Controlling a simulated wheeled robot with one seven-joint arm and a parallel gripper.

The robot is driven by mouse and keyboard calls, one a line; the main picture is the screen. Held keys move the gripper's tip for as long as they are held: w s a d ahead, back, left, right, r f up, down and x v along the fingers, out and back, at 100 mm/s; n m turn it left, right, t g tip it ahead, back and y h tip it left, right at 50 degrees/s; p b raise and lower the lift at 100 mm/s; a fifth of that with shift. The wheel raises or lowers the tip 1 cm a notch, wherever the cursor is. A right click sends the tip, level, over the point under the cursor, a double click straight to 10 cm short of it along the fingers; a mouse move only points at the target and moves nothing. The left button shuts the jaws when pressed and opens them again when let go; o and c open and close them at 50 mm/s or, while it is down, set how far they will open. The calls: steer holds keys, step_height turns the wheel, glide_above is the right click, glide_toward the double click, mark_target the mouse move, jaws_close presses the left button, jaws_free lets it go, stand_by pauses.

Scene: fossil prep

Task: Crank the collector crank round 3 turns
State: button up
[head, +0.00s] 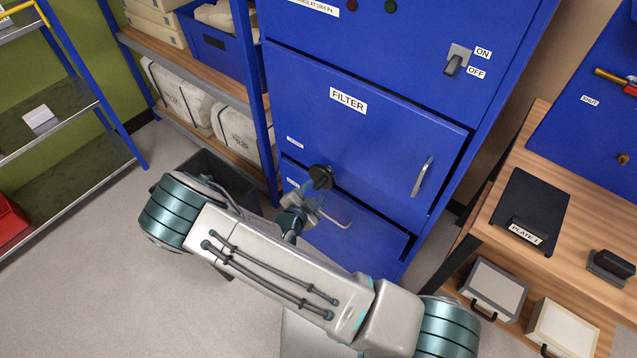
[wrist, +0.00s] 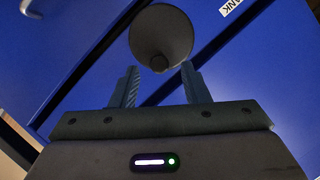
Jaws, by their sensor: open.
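The collector crank's dark round knob (head: 320,177) is on the front of the blue cabinet, below the FILTER door. In the wrist view the knob (wrist: 160,35) looks like a grey-black cone with its narrow end toward me. My gripper (wrist: 159,72) is open, with one finger on each side of the knob's near end in the picture. I cannot tell whether the fingers touch it. In the head view my gripper (head: 308,198) is just below the knob, partly hidden by my arm. The rest of the crank is hidden.
A FILTER door (head: 350,130) with a silver handle (head: 422,176) is above. A lower drawer front (head: 365,235) has a pale handle (head: 335,219) close to my gripper. A dark bin (head: 215,172) stands left of the cabinet. A wooden bench (head: 580,225) is at right.

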mark_target(320, 188)
steer(key=shift+x, duration=2.25)
steer(key=shift+c, duration=0.3)
jaws_close()
steer(key=shift+s+d+f+m+t+y+b, duration=0.15)
steer(key=shift+f+m+t+b, duration=0.1)
steer(key=shift+m, duration=0.25)
steer(key=shift+s+d+f+m+t+y+b, duration=0.15)
steer(key=shift+f+m+t+b, duration=0.1)
steer(key=shift+m, duration=0.25)
steer(key=a+f+m+t+h+b, duration=0.1)
steer(key=m+h+b, duration=0.1)
steer(key=m+b, duration=0.4)
steer(key=w+f+m+t+h+b, duration=0.1)
steer(key=m+b, duration=0.5)
steer(key=m, duration=0.7)
steer(key=w+a+f+m+t+h+b, duration=0.1)
steer(key=f+m+h+b, duration=0.2)
steer(key=m, duration=0.6)
steer(key=shift+w+a+h+b, duration=0.1)
steer(key=shift+a+h+b, duration=0.25)
steer(key=shift+h+b, duration=0.95)
